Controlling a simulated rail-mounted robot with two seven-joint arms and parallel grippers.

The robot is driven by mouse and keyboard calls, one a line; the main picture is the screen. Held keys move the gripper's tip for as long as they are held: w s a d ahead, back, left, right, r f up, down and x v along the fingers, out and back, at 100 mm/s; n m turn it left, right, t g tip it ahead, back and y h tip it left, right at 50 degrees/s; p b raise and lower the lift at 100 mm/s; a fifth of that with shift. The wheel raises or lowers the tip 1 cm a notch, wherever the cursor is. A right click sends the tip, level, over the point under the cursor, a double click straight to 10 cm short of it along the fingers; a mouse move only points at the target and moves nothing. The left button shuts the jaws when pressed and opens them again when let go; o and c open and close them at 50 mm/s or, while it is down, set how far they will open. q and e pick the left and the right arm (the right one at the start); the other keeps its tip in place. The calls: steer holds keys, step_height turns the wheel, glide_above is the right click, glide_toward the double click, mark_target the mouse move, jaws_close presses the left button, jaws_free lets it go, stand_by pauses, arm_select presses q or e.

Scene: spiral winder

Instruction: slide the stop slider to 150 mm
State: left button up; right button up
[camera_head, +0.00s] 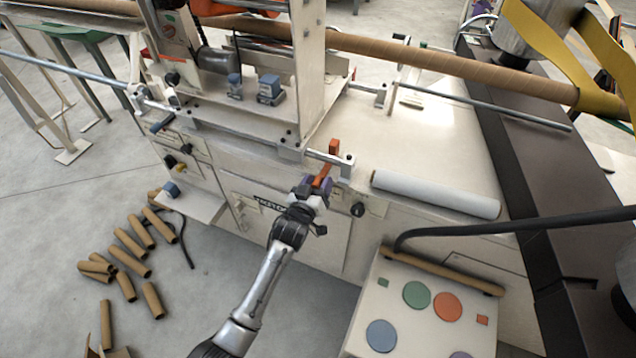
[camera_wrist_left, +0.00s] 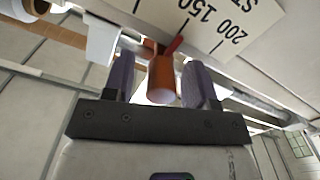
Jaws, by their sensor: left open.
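The stop slider (camera_head: 334,150) is an orange-red piece on the rail at the front edge of the winder. In the left wrist view its round orange knob (camera_wrist_left: 161,82) stands between my fingers, and its red pointer (camera_wrist_left: 175,45) reaches toward the white scale (camera_wrist_left: 255,18). The pointer's tip is close to the tick beside the 150 mark; 200 is further right. My left gripper (camera_head: 313,189) is open, with one purple finger on each side of the knob. Gaps show beside the knob, though contact deeper in is hard to tell. My right gripper is not in view.
A white roll (camera_head: 435,194) lies on the machine top right of the slider. A control box (camera_head: 415,320) with coloured buttons stands at the lower right. Several cardboard tubes (camera_head: 130,243) lie on the floor at left. A long brown tube (camera_head: 430,62) crosses behind.

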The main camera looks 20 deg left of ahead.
arm_select(q)
steer(key=s+p, duration=0.4)
steer(key=s, duration=1)
steer(key=shift+w+d, duration=0.1)
stand_by(0.3)
